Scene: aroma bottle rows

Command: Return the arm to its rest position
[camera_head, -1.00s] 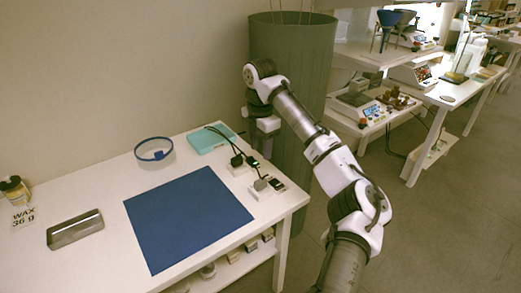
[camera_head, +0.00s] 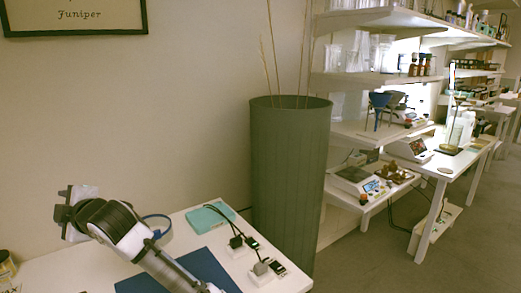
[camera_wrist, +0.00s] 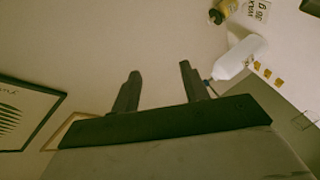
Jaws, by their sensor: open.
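My arm reaches up from the bottom of the head view at lower left, over the white table (camera_head: 185,222). Its wrist end is near the wall. My gripper (camera_wrist: 158,68) shows in the wrist view with its two dark fingers apart and nothing between them. In the head view its fingers cannot be made out clearly.
A blue mat (camera_head: 215,268), a teal book (camera_head: 210,217) and small black-corded devices (camera_head: 250,255) lie on the table. A tall green bin (camera_head: 290,180) stands behind. A white bottle (camera_wrist: 240,57) and framed picture (camera_wrist: 22,112) show in the wrist view.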

